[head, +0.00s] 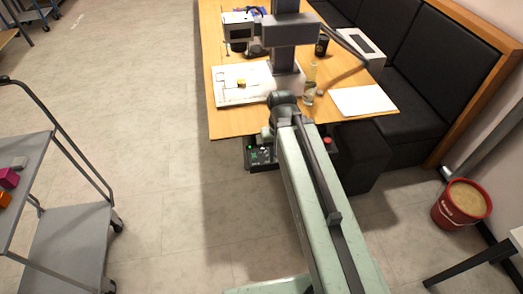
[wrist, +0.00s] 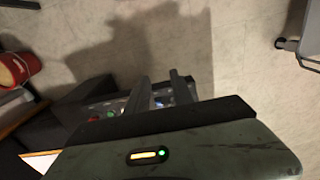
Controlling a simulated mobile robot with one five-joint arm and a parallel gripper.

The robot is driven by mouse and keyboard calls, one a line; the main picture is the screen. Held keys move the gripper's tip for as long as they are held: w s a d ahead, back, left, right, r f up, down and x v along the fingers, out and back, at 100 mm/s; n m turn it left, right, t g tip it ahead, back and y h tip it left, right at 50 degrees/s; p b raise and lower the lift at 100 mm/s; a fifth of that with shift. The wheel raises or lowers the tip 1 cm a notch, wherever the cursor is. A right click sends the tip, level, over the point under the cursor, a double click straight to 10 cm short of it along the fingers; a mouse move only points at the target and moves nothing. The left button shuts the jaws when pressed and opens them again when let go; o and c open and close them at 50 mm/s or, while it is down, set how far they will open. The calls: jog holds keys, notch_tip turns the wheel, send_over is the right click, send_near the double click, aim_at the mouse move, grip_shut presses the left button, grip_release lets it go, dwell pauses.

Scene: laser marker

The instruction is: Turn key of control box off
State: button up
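The control box (head: 262,157) is a dark panel with small green lights, just below the near edge of the table. My arm covers its middle in the head view, and a red button (head: 328,140) shows to the right of the arm. In the wrist view the panel (wrist: 120,104) appears behind my gripper (wrist: 160,82), partly hidden by the fingers and gripper body. The two fingers are apart, with part of the panel visible between them and nothing held. The key itself cannot be made out, and I cannot tell whether the fingers touch the panel.
The wooden table (head: 225,122) carries the grey laser marker (head: 290,35), a glass (head: 310,85) and white sheets. A black bench (head: 415,85) stands right of it. A red bucket (head: 460,207) is at right, a grey cart (head: 60,240) at left. Floor between cart and table is clear.

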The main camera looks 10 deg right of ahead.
jog(key=w+a+f+m+b, duration=0.2)
jog(key=w+f+m+b, duration=0.15)
jog(key=w, duration=0.35)
jog(key=m+b, duration=0.4)
jog(key=m, duration=0.1)
send_over(265, 153)
jog(key=f, duration=0.3)
jog(key=shift+w+f, duration=0.3)
jog(key=shift+w, duration=0.1)
jog(key=shift+w+d+r+p, duration=0.1)
jog(key=shift+d+p, duration=0.05)
jog(key=shift+p, duration=0.2)
notch_tip(265, 153, down, 8)
jog(key=b, duration=0.8)
jog(key=shift+r, duration=0.15)
jog(key=shift+c, duration=0.3)
grip_shut()
